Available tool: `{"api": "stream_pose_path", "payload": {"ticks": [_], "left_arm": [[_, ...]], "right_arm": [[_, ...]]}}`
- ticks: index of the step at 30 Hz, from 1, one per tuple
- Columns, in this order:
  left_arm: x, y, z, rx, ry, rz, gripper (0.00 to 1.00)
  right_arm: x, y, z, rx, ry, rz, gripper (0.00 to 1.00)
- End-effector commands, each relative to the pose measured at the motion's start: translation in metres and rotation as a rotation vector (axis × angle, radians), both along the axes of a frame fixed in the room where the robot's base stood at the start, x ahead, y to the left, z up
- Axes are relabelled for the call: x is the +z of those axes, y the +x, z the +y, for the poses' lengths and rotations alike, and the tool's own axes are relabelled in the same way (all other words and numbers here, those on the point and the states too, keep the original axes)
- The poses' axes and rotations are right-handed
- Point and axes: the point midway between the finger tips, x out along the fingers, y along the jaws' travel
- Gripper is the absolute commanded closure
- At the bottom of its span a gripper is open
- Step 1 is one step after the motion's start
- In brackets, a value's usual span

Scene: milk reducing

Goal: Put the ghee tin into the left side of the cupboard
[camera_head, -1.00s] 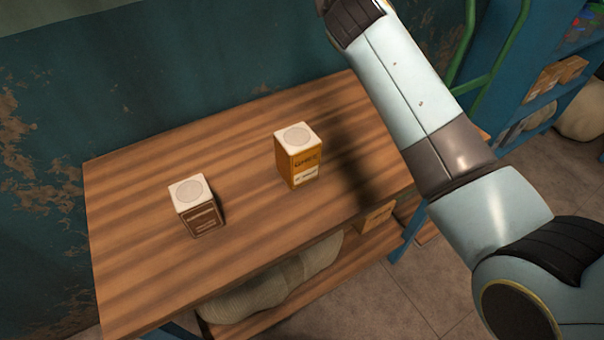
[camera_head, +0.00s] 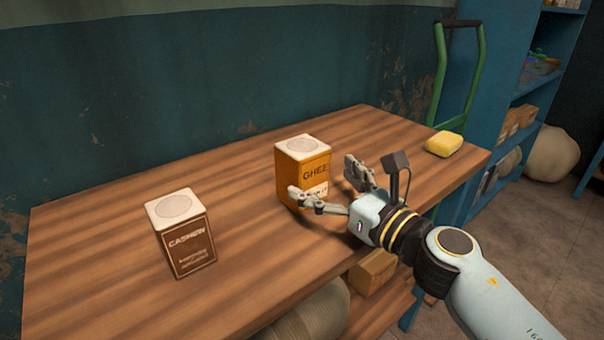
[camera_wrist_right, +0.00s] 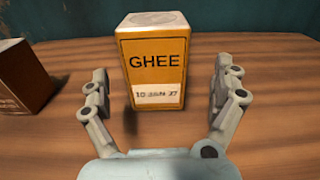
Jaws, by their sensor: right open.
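The ghee tin (camera_head: 302,172), an orange box with a white top, stands upright on the wooden table. It also shows straight ahead in the right wrist view (camera_wrist_right: 153,72), its label facing the camera. My right gripper (camera_head: 327,180) is open, just in front of the tin at its right side. In the wrist view the fingers (camera_wrist_right: 160,92) stand apart on either side of the tin, with gaps between them and its sides. My left gripper is not in view. No cupboard compartment can be made out for certain; a blue shelf unit (camera_head: 490,105) stands at the right.
A brown cashew tin (camera_head: 187,240) stands upright to the left on the table (camera_head: 110,215). A yellow block (camera_head: 444,144) lies at the table's right end. A green trolley handle (camera_head: 440,70) rises behind it. A cardboard box (camera_head: 373,270) and a sack (camera_head: 315,315) are below the tabletop.

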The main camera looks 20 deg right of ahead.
Motion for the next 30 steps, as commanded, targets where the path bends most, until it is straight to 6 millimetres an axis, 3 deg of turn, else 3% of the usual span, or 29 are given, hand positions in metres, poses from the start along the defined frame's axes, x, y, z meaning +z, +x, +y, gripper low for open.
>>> {"api": "stream_pose_path", "payload": {"ticks": [13,21,30], "left_arm": [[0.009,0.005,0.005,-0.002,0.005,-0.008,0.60],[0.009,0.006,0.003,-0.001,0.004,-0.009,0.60],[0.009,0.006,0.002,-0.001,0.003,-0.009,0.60]], "right_arm": [[0.006,0.049,0.024,0.001,0.001,-0.001,0.04],[0.005,0.053,0.026,0.000,0.001,0.001,0.04],[0.005,0.053,0.026,0.000,0.001,0.001,0.40]]}}
